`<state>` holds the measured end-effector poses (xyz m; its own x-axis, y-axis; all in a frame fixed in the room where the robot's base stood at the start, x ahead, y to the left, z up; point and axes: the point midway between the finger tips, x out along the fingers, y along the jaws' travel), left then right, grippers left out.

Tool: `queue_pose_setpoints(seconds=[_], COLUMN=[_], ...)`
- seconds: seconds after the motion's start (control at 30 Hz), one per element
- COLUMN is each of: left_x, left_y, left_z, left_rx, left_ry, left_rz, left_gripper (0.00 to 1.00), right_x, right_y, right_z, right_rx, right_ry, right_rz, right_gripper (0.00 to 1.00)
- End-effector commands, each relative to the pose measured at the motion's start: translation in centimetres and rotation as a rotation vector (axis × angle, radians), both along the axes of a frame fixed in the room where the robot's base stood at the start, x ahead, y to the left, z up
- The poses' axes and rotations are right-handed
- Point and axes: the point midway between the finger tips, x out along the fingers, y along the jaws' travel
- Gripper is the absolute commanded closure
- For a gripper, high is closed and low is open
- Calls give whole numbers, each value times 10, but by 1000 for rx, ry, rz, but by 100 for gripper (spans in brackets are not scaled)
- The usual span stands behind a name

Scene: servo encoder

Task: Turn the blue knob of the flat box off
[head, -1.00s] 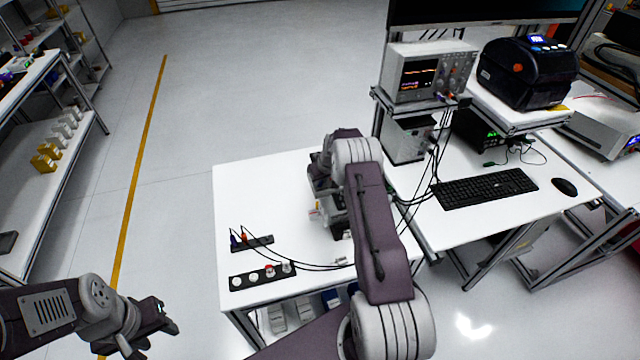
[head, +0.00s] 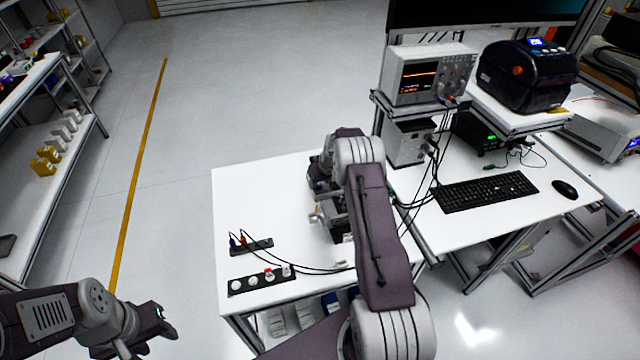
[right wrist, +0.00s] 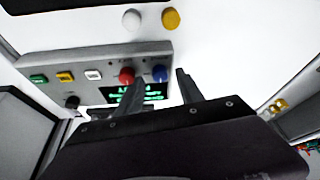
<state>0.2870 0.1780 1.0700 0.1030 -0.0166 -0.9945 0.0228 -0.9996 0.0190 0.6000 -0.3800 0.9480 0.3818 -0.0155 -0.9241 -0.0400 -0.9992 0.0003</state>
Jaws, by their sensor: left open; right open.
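The flat box (right wrist: 105,62) is a grey panel in the upper left of the right wrist view. Its blue knob (right wrist: 160,73) sits at the panel's right end, beside a red knob (right wrist: 126,75). A display with green text lies below the knobs, partly covered by a finger. My right gripper (right wrist: 162,88) is open and empty, with its fingertips on either side of the blue knob in the picture; I cannot tell whether they touch it. In the head view my right arm hides most of the box. My left gripper (head: 162,328) is open at the lower left, off the table.
Green, yellow and white buttons (right wrist: 65,77) and a black knob (right wrist: 72,102) are on the panel. White and yellow round pieces (right wrist: 151,19) lie beyond it. On the white table (head: 255,190) are a black strip with round pieces (head: 250,283) and a cabled strip (head: 258,246).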

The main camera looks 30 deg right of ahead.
Motion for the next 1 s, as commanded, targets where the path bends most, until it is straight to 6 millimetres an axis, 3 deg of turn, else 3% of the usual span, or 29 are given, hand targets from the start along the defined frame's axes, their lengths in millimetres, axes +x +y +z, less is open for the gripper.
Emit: queue_pose_setpoints(seconds=[0.4, 1.0], left_x=[0, 0], left_y=[0, 0], left_z=[-20, -20], left_rx=[0, 0], left_ry=[0, 0], left_rz=[0, 0], left_gripper=[56, 56], right_x=[-27, -29], right_y=[1, 4], right_z=[66, 72], right_rx=[-1, 0], right_ry=[-4, -1], right_rz=[0, 6], right_gripper=[56, 56])
